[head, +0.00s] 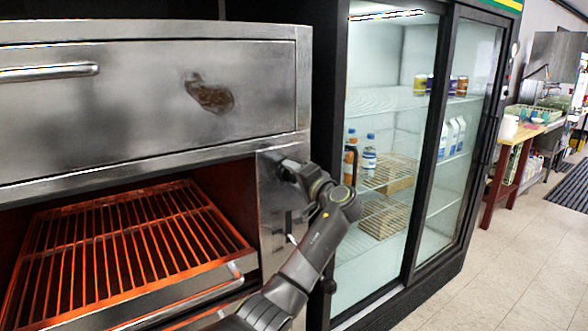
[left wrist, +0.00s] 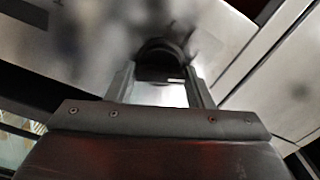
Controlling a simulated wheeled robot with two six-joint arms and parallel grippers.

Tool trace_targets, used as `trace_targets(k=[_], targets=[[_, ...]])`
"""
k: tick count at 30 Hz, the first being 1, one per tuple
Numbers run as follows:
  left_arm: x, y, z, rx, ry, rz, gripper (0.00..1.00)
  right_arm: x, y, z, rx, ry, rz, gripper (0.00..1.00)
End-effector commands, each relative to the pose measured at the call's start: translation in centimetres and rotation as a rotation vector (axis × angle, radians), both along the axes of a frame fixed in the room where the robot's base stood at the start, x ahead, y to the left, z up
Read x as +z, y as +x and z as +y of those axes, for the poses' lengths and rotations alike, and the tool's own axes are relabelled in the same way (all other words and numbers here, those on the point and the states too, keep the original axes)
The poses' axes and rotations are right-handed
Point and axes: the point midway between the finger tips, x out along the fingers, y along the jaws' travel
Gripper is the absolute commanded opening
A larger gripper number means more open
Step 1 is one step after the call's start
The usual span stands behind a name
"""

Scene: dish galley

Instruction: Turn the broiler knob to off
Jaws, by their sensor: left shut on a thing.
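The broiler (head: 150,100) is a steel unit at the left of the head view, with a grill rack (head: 120,245) glowing orange. Its knob is on the steel panel (head: 272,225) right of the rack opening; in the head view my gripper mostly hides it. In the left wrist view the knob (left wrist: 165,50) is a dark round thing at the fingertips. My left gripper (head: 284,172) reaches the panel and is shut on the knob, with one finger on each side of it in the left wrist view (left wrist: 163,78). The knob's marks are too blurred to read.
A glass-door fridge (head: 450,150) with bottles, cartons and cans stands just right of the broiler, close to my left arm. A handle (head: 185,300) juts out below the rack. A wooden table (head: 525,130) stands farther back right.

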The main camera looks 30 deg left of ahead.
Motion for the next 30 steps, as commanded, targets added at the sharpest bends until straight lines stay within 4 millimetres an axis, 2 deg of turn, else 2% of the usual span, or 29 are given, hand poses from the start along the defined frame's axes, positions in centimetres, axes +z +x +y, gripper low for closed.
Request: trace_targets(k=[3,12,21,30], targets=[[0.3,0.1,0.0,-0.002,0.036,0.092,0.24,1.3,0.0,0.0,0.000,0.000,0.000,0.00],[0.1,0.1,0.0,-0.002,0.114,0.272,0.24,2.9,0.0,0.0,0.000,0.000,0.000,0.00],[-0.1,0.1,-0.1,-0.002,0.148,0.355,0.24,3.5,0.0,0.0,0.000,0.000,0.000,0.00],[-0.2,0.1,0.0,-0.002,0.153,0.368,0.24,3.6,0.0,0.0,0.000,0.000,-0.001,0.00]])
